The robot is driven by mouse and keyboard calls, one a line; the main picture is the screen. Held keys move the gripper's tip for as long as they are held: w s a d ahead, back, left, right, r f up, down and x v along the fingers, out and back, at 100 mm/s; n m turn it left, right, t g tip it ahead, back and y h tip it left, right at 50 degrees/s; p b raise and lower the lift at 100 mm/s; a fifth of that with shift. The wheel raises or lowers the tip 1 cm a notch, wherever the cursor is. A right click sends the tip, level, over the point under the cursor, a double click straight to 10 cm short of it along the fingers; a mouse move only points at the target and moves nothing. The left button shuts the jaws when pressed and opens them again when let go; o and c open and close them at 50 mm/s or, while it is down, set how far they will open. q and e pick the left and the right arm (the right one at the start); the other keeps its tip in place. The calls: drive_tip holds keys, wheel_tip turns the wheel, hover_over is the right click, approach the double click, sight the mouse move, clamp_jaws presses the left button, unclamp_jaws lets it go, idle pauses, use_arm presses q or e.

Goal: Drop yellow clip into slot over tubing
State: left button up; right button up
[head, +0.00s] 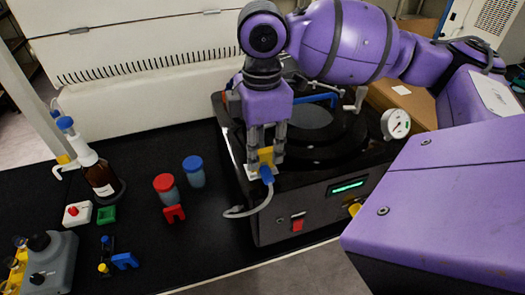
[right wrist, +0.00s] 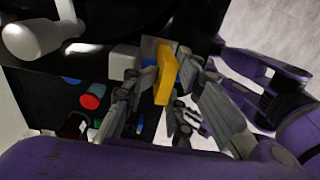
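The yellow clip (head: 265,156) is upright between the fingertips of my right gripper (head: 266,150), at the front left corner of the freeze dryer. The right wrist view also shows the clip (right wrist: 165,74) between the fingers (right wrist: 156,72), which look closed on it. Just below is a small white block (head: 256,172) with a blue fitting (head: 267,175). Clear tubing (head: 258,208) curves down from the fitting to the left. The slot is hidden behind the clip and fingers, and I cannot tell how far the clip sits in it.
The black freeze dryer (head: 283,208) has a round lid and a gauge (head: 395,124). Left on the bench are red-capped (head: 165,184) and blue-capped (head: 193,164) containers, a red clip (head: 174,214), a blue clip (head: 125,261) and a brown bottle (head: 101,181). The front middle bench is clear.

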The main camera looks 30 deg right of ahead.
drive_tip(key=shift+r, duration=1.1)
drive_tip(key=shift+r, duration=0.1)
drive_tip(key=shift+o, duration=0.4)
drive_tip(key=o, duration=0.5)
drive_tip(key=shift+r, duration=2)
